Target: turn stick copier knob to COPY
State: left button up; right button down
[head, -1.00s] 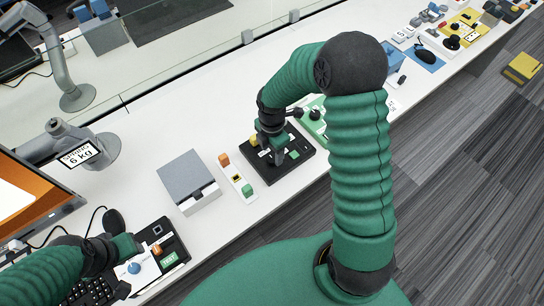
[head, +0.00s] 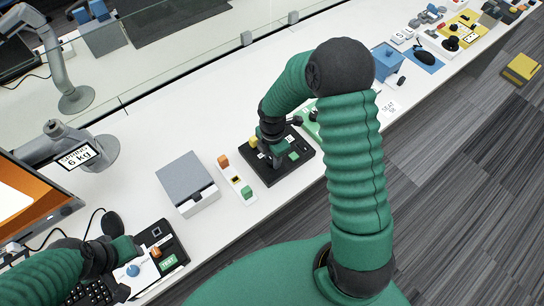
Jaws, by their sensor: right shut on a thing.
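A black panel (head: 271,178), which appears to be the stick copier, lies on the white bench in the middle of the head view. It bears a yellow piece (head: 253,141) at its left and a green piece (head: 294,155) at its right. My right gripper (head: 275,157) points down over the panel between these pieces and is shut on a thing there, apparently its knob. The gripper hides most of the knob, and its setting and any COPY mark cannot be read.
A grey box (head: 187,177) and a white strip (head: 235,181) with orange and green blocks stand left of the copier. A green board (head: 312,130) lies just behind the copier. A glass screen borders the bench.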

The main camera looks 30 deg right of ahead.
jog(key=shift+a+m, duration=0.1)
jog(key=shift+m, duration=0.3)
jog(key=shift+r+m+p, duration=0.1)
jog(key=shift+m+p, duration=0.65)
jog(key=shift+m, duration=0.15)
jog(key=m+p, duration=0.1)
jog(key=m, duration=0.2)
jog(key=shift+w, duration=0.1)
jog(key=m+p, duration=0.1)
jog(key=m, duration=0.4)
jog(key=shift+p, duration=0.35)
jog(key=shift+w+m+p, duration=0.1)
jog(key=shift+m+p, duration=0.25)
jog(key=shift+m, duration=1.35)
jog(key=shift+w, duration=0.1)
jog(key=c, duration=1.3)
grip_release()
jog(key=o, duration=0.3)
